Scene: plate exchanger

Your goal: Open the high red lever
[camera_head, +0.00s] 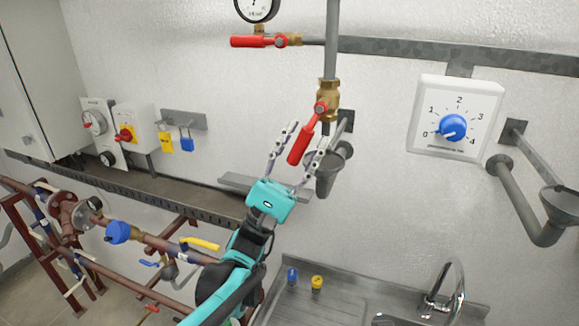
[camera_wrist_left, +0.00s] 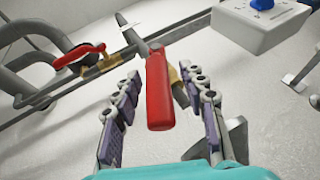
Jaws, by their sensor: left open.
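One red lever (camera_head: 301,146) hangs slanting down to the left from a brass valve (camera_head: 328,100) on a vertical grey pipe. My left gripper (camera_head: 308,135) is open, with its two fingers on either side of this lever. In the left wrist view the red lever (camera_wrist_left: 158,92) stands between the spread fingers, with visible gaps on both sides. A second red lever (camera_head: 250,41) lies roughly level, higher up and to the left, under a pressure gauge (camera_head: 257,8). It also shows at the upper left of the left wrist view (camera_wrist_left: 80,55). My right gripper is not in view.
A grey funnel drain (camera_head: 327,175) sits just behind and below the gripper. A white box with a blue dial (camera_head: 453,127) is on the wall to the right. A sink tap (camera_head: 450,285) and red-brown pipes with a yellow handle (camera_head: 200,243) lie below.

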